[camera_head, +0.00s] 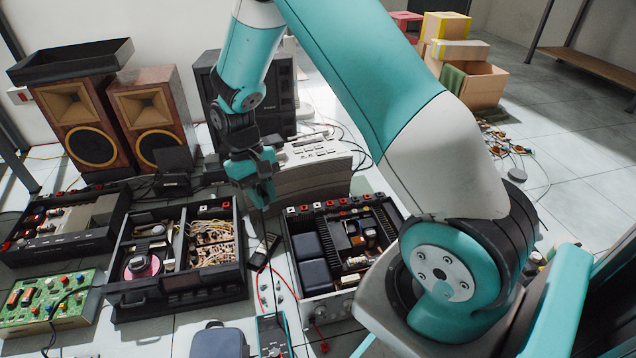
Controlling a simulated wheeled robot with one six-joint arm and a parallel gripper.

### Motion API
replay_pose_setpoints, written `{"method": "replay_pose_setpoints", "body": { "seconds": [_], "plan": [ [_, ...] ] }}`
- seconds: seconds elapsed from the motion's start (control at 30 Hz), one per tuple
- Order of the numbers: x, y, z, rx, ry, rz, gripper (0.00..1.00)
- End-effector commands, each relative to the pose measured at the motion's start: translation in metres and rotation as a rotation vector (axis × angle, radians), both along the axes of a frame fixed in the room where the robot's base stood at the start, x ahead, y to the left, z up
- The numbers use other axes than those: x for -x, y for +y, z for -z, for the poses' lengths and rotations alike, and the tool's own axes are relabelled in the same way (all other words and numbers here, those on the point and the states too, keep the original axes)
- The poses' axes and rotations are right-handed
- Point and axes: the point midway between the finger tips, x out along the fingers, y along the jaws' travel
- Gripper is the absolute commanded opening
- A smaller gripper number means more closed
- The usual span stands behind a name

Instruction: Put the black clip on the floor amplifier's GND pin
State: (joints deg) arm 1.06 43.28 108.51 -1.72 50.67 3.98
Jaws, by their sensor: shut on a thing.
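My gripper (262,198) points down in the middle of the view, above the rear edge of the open units. It is shut on a small dark thing that I take to be the black clip; the fingers mostly hide it. An open amplifier (322,297) with a black heatsink, dark blocks and a row of red and white rear terminals stands on the floor, below and right of my gripper. I cannot make out which terminal is the GND pin. My gripper is apart from the amplifier, behind its rear left corner.
A second open unit (180,300) stands left of the amplifier. A black block (262,253) and red leads lie in the gap between. A teal meter (273,336) is in front. A beige case (312,172) and a dark cabinet (203,83) stand behind. Wooden speakers (88,118) are back left.

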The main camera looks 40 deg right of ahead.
Motion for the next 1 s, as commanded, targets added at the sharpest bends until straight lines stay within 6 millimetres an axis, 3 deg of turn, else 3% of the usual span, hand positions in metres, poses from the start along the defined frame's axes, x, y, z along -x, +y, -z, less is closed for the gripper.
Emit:
{"method": "replay_pose_setpoints", "body": {
  "seconds": [0.17, 0.27, 0.43, 0.6, 0.8, 1.0],
  "plan": [
    [-0.026, -0.044, 0.052, -0.001, 0.003, 0.389, 0.04],
    [-0.044, -0.082, 0.087, -0.003, 0.004, 0.718, 0.04],
    [-0.067, -0.155, 0.148, -0.005, 0.002, 1.341, 0.04],
    [-0.074, -0.232, 0.200, -0.005, 0.001, 1.954, 0.04],
    [-0.070, -0.292, 0.235, -0.003, 0.001, 2.421, 0.04],
    [-0.067, -0.312, 0.244, -0.003, 0.002, 2.576, 0.04]
  ]
}}
